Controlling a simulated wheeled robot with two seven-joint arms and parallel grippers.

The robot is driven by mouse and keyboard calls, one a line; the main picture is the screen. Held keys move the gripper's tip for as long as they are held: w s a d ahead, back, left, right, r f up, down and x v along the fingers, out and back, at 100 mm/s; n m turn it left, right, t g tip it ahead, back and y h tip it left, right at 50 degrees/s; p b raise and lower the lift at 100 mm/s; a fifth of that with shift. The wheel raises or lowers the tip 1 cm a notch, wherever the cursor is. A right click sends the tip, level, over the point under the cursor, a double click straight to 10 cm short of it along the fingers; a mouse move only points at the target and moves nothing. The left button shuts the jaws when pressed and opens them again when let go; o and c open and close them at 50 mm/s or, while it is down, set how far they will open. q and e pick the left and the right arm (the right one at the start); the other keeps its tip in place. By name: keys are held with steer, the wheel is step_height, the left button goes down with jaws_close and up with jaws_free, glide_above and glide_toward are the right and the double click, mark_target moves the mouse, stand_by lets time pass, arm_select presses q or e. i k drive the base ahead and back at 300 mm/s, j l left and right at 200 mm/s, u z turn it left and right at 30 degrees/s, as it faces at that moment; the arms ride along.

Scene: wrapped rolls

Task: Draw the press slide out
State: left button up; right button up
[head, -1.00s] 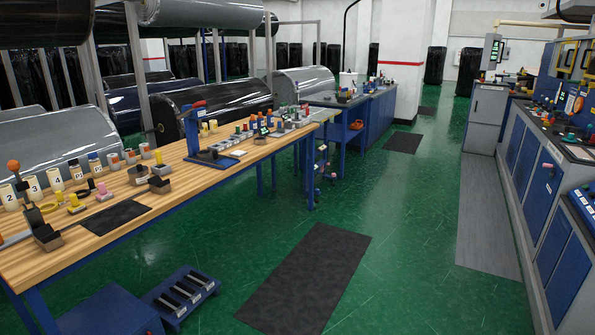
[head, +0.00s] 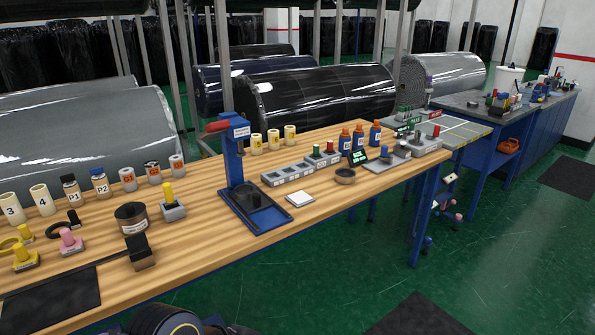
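The blue press (head: 233,155) stands upright on the wooden workbench (head: 330,205), with a red handle at its upper left. Its low blue base reaches toward the bench's front edge, and a black plate with a round dark spot (head: 253,200) lies on it. I cannot tell how far the slide sits in or out. Neither of my grippers shows. Only a dark, rounded piece, probably of my arm, appears at the bottom edge below the bench front.
A small white pad (head: 300,199) and a grey block tray (head: 288,173) lie right of the press. A dark round pot (head: 131,217) and a yellow-knobbed block (head: 172,205) stand left of it. A black mat (head: 50,303) lies front left. Green floor is open at right.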

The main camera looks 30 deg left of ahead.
mark_target(245, 195)
steer(key=i, duration=0.65)
steer(key=i+l+u, duration=0.15)
steer(key=i, duration=1.1)
steer(key=i+l+u, duration=0.15)
steer(key=i, duration=0.45)
steer(key=u, duration=0.4)
steer(key=i+u, duration=0.1)
steer(key=u, duration=0.35)
steer(key=l+u, duration=0.1)
steer(key=u, duration=0.3)
steer(key=i+l+u, duration=0.1)
steer(key=u, duration=0.35)
steer(key=l+u, duration=0.1)
steer(key=u, duration=0.3)
steer(key=l+u, duration=0.1)
steer(key=u, duration=0.35)
steer(key=i+u, duration=0.1)
steer(key=u, duration=1.5)
